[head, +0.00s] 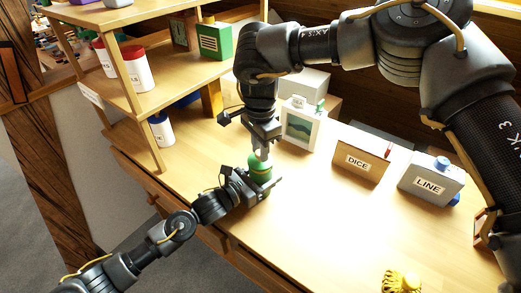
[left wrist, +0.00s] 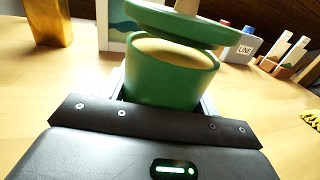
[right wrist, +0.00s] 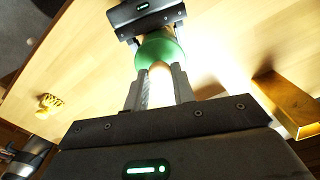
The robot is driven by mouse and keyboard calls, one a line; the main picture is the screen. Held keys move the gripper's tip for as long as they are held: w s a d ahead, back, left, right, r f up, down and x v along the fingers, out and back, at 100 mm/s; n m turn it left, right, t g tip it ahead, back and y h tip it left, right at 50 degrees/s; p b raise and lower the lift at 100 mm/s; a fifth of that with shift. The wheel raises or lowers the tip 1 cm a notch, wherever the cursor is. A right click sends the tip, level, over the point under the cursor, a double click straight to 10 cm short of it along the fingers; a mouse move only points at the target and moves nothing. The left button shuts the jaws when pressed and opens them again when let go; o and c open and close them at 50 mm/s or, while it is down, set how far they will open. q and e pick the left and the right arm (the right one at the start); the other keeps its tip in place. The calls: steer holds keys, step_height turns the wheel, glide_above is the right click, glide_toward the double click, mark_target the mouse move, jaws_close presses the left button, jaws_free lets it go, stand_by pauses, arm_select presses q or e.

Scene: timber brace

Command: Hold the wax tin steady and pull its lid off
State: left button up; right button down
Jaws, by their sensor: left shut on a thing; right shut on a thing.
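The green wax tin (left wrist: 168,82) stands on the bench, its body between the fingers of my left gripper (head: 262,189), which is shut on it. Its green lid (left wrist: 180,24) is off its seat, above the rim and tilted; a tan inside shows through the gap. I cannot tell whether one edge still touches the rim. The lid also shows in the right wrist view (right wrist: 160,48). My right gripper (right wrist: 158,92) is shut on the lid's pale knob (right wrist: 160,76), from above. In the head view the tin is partly hidden by my left gripper.
A picture box (head: 300,128), a DICE box (head: 361,161) and a LINE can (head: 431,181) stand to the right. A yellow object (head: 401,281) lies at the front. A shelf (head: 122,92) with jars stands at the left. The bench's middle right is clear.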

steer(key=shift+r, duration=0.4)
steer(key=shift+r, duration=2.05)
arm_select(q)
steer(key=o, duration=1.5)
steer(key=shift+c, duration=0.2)
steer(key=b+v, duration=0.2)
steer(key=v, duration=0.8)
steer(key=shift+s+a+f, duration=0.1)
steer(key=shift+s+a, duration=0.15)
arm_select(e)
step_height(320, 180, down, 2)
arm_select(q)
steer(key=shift+s+a, duration=0.45)
steer(key=shift+a, duration=0.05)
arm_select(e)
steer(key=shift+f, duration=0.1)
